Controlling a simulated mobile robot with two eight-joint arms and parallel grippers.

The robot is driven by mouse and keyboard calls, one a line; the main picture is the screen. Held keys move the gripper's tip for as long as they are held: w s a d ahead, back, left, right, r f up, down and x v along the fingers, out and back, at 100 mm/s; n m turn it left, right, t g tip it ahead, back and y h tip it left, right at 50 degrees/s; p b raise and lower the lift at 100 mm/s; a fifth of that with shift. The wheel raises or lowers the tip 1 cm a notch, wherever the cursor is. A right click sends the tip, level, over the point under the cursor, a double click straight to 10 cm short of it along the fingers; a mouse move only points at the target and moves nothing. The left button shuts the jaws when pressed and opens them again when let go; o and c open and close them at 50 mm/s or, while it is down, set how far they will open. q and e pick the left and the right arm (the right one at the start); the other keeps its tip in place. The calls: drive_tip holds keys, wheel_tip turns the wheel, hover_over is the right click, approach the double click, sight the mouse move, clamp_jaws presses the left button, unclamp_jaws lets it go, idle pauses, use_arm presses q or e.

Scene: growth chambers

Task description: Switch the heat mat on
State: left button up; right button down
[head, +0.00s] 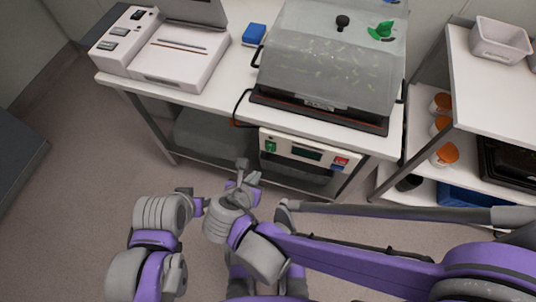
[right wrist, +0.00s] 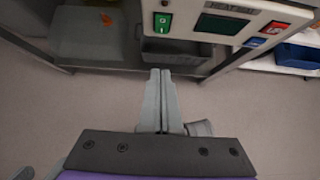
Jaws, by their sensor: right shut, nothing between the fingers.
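The heat mat's control box (head: 283,152) hangs at the table's front edge, with a green switch (head: 270,146), a dark display (head: 307,153) and a red switch (head: 341,162). The right wrist view shows the green switch (right wrist: 162,23), the red switch (right wrist: 273,28) and a blue part (right wrist: 254,42) below it. The dark heat mat (head: 318,112) lies under a clear lid. My right gripper (head: 243,168) is shut and empty, in front of and below the green switch, apart from it. My left arm is at lower left; its fingers are unclear.
The clear lid (head: 325,75) has a black knob and a green vent. A white instrument (head: 175,60) and a blue block (head: 254,34) stand on the table (head: 215,95). A shelf (head: 490,95) with orange-lidded jars is at right. Floor in front is clear.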

sight(270, 147)
drive_tip(key=w+r+b+x, duration=0.1)
drive_tip(key=b+x, duration=0.3)
drive_tip(key=x, duration=0.9)
drive_tip(key=shift+w+d+r, duration=0.3)
drive_tip(key=shift+w+r, duration=0.05)
drive_tip(key=shift+w, duration=0.05)
drive_tip(key=shift+w+d+f, duration=0.1)
drive_tip(key=shift+w, duration=0.2)
